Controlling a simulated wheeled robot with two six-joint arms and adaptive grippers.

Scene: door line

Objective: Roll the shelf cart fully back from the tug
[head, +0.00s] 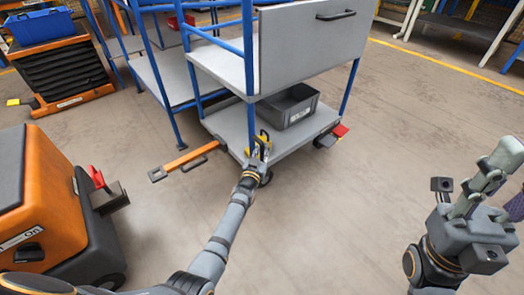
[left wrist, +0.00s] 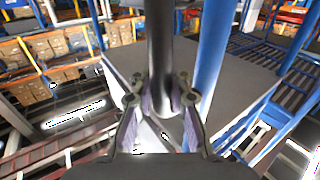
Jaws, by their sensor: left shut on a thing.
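The shelf cart has blue posts and grey shelves (head: 222,120), with a grey panel above. Its orange drawbar (head: 187,159) sticks out to the left, its end apart from the tug. The orange and dark tug (head: 45,190) stands at the left edge, with a red lever and a hitch (head: 112,196) facing the cart. My left gripper (head: 258,147) is at the cart's near blue post. In the left wrist view its fingers are shut around a dark upright handle (left wrist: 160,50) beside the blue post (left wrist: 215,55).
A grey bin (head: 288,105) sits on the cart's lower shelf. Another blue-framed rack (head: 170,75) stands close behind. The floor right of the cart is clear to the yellow line.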

